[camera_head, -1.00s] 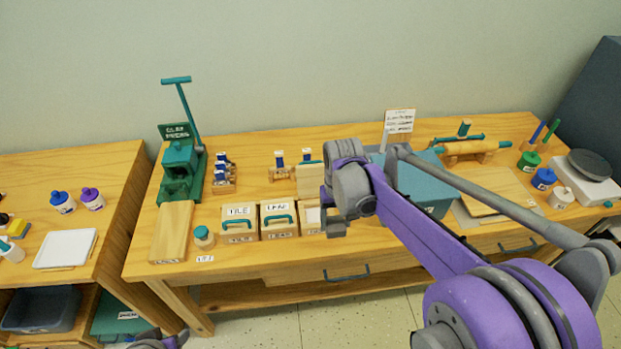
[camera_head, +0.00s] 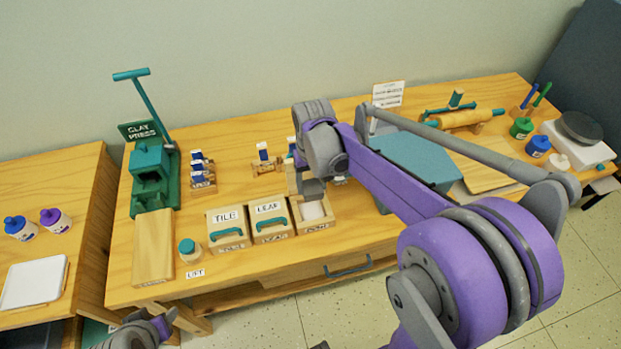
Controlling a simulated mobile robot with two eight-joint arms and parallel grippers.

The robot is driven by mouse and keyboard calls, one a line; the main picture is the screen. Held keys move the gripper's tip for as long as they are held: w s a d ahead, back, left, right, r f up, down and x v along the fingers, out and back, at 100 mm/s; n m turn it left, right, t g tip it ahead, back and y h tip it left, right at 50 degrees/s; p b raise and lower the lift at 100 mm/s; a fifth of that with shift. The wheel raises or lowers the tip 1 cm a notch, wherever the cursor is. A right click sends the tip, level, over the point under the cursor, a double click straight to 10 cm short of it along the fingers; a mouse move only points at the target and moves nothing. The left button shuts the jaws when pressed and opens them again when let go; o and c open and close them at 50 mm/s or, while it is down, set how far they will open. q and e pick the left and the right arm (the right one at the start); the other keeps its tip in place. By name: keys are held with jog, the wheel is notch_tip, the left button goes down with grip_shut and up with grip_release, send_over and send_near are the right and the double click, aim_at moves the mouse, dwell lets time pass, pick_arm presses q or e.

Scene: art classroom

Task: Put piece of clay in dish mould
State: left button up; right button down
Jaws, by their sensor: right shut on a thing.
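The dish mould (camera_head: 313,226) is the rightmost of the three wooden boxes at the table's front. Its top is open and shows a pale white surface; I cannot tell whether this is clay or the cavity. A wooden lid panel (camera_head: 292,181) stands upright behind it. My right gripper (camera_head: 312,187) points down over the back of the mould, close to the lid. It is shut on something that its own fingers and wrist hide. I cannot make out a separate piece of clay. My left gripper (camera_head: 160,326) is only partly in view at the bottom left; its jaws are unclear.
The TILE box (camera_head: 229,230) and LEAF box (camera_head: 271,223) stand closed to the left of the mould. A teal bin (camera_head: 415,160) stands behind my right arm.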

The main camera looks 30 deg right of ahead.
aim_at(311, 190)
notch_tip(311, 190, down, 3)
jog(key=shift+w+b, duration=0.15)
jog(key=shift+b, duration=0.5)
notch_tip(311, 190, down, 2)
jog(key=shift+f+b, duration=0.25)
jog(key=shift+b, duration=0.55)
pick_arm(q)
notch_tip(311, 190, down, 7)
jog(key=s+b, duration=0.1)
jog(key=b, duration=0.1)
jog(key=shift+s, duration=0.35)
pick_arm(e)
jog(key=shift+f, duration=1.9)
grip_release()
jog(key=shift+r+p, duration=2.2)
jog(key=shift+r, duration=1.85)
pick_arm(q)
notch_tip(311, 190, up, 6)
jog(key=w, duration=0.1)
jog(key=shift+w, duration=0.35)
